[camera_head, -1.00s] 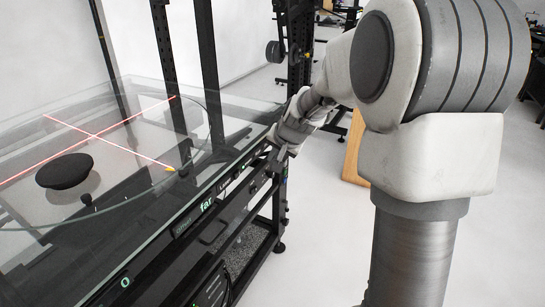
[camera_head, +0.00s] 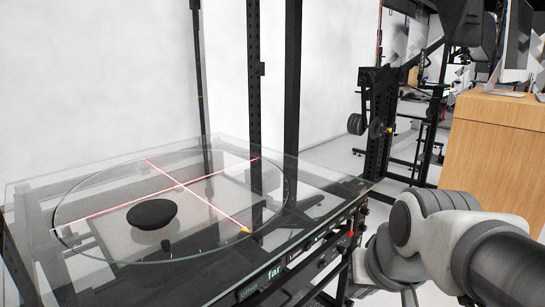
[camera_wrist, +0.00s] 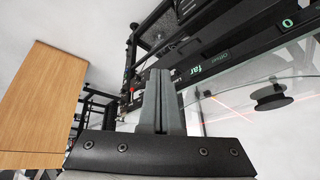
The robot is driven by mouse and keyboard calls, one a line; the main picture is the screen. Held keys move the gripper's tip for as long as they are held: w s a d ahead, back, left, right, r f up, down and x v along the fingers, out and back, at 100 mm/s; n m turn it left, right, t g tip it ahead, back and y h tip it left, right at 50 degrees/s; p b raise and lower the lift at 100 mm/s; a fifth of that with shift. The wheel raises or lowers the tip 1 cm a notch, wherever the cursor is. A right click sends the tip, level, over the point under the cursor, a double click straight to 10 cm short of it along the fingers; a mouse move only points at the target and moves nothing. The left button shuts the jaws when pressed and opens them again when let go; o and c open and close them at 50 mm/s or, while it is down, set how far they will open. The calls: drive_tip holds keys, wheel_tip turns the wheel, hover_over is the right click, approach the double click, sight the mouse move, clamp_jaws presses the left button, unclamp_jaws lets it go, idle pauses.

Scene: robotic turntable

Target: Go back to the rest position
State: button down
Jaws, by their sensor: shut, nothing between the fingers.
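The robotic turntable (camera_head: 120,190) is a clear glass disc on a glass-topped black frame at the left of the head view. Red laser lines cross it, and a black round object (camera_head: 152,214) sits on it. That object also shows at the right of the wrist view (camera_wrist: 272,97). The front panel (camera_head: 300,256) has lit labels, "far" among them, and a red knob (camera_head: 351,234). My gripper (camera_wrist: 158,74) is shut and empty in the wrist view, with the panel beyond it. In the head view my arm is at lower right, its end partly cut off by the bottom edge.
A wooden cabinet (camera_head: 495,150) stands at the right, and at the left of the wrist view (camera_wrist: 40,95). Black rack posts (camera_head: 291,90) rise behind the turntable. A dumbbell rack (camera_head: 375,115) stands further back. White floor shows between rack and cabinet.

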drive_tip(key=s+f+n, duration=0.1)
drive_tip(key=s, duration=0.6)
wheel_tip(320, 180, up, 21)
drive_tip(key=p, duration=2.1)
drive_tip(key=shift+w+d, duration=0.2)
drive_tip(key=shift+w, duration=0.05)
drive_tip(key=shift+a, duration=0.2)
